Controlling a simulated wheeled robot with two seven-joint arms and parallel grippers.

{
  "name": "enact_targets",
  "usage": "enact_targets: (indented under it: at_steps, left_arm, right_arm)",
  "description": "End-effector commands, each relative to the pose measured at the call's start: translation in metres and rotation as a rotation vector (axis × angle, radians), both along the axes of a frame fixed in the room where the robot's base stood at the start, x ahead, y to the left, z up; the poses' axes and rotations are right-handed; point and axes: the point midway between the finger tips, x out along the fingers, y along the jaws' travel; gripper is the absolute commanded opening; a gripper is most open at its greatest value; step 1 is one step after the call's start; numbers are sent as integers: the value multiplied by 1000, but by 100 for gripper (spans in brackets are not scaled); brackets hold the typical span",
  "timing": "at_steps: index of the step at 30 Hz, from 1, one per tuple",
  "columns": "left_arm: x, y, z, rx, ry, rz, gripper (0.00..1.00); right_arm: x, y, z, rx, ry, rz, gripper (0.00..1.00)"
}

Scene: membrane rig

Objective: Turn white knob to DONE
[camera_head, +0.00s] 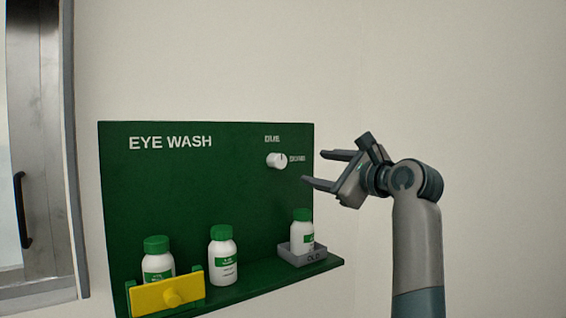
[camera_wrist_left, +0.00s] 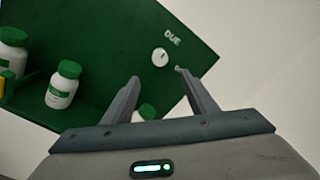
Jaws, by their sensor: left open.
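The white knob (camera_head: 276,161) is on the green EYE WASH board (camera_head: 200,190), upper right. A label that reads DUE in the left wrist view is above it; a blurred label (camera_head: 297,158) is to its right. The knob's small dark mark seems to point up, towards DUE. My left gripper (camera_head: 313,167) is open and empty, just right of the knob, fingers pointing at the board. In the left wrist view the knob (camera_wrist_left: 160,58) shows just beyond and between the fingertips (camera_wrist_left: 158,74), apart from them. My right gripper is out of view.
A shelf below holds white bottles with green caps (camera_head: 223,256), one in a grey tray (camera_head: 301,256). A metal door (camera_head: 42,130) stands at the far left. The wall right of the board is bare.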

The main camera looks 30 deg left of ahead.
Motion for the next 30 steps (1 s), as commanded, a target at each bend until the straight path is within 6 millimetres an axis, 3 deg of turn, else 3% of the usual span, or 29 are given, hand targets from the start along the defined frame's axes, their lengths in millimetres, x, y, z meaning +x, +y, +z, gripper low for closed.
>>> enact_targets:
  at_steps: [24, 30]
  left_arm:
    - [56, 123, 2, 2, 2, 4, 53]
    - [65, 142, 1, 1, 2, 2, 53]
  right_arm:
    - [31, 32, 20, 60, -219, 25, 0]
    - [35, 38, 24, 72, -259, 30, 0]
